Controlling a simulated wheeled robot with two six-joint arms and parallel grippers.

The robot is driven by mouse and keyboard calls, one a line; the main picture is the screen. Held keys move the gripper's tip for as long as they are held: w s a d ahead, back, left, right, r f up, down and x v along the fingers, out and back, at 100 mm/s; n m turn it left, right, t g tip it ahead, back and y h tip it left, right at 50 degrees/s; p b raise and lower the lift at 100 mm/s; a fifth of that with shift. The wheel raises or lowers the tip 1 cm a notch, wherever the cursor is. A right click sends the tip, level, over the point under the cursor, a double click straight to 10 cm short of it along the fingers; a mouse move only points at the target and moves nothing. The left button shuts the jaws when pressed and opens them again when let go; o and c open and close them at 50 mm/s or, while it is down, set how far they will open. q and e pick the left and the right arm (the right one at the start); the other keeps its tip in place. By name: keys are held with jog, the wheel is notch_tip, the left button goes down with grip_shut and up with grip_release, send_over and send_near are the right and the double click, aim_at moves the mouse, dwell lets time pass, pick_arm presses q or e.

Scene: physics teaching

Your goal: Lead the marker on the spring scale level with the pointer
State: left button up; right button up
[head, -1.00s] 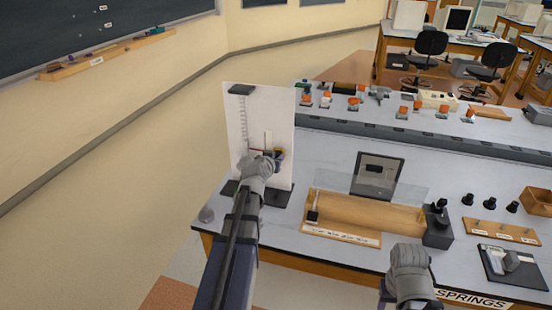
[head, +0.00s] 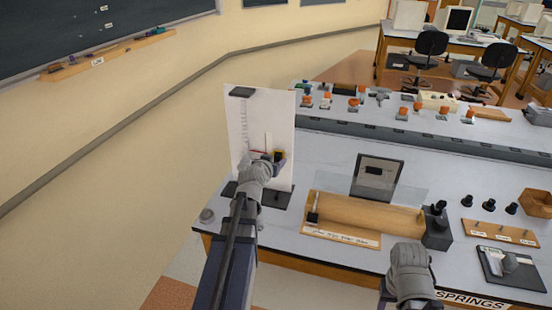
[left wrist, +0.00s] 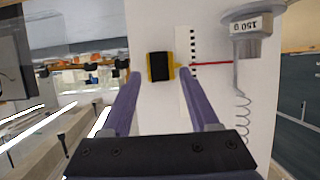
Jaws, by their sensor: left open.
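The marker (left wrist: 160,66), a black block with yellow edges, sits on the white board (head: 238,125). Its yellow tip points at the ticked scale strip (left wrist: 193,45). The red pointer (left wrist: 212,64) reaches the scale at almost the same height as the marker's tip. The pointer belongs to the grey 150 g weight (left wrist: 248,42) on the spring (left wrist: 242,115); the label looks upside down in the left wrist view. My left gripper (left wrist: 160,74) is open, a finger on either side of the marker; contact is unclear. My right gripper (head: 408,285) is at the bottom of the head view, fingers hidden.
The board stands on a dark base (head: 277,199) near the bench's left end. A wooden tray (head: 375,212) with a clear panel and a dark framed panel (head: 378,178) stand to its right.

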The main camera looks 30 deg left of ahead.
pick_arm(q)
jog(key=p+v, duration=0.1)
jog(key=v, duration=0.4)
jog(key=shift+d, duration=0.1)
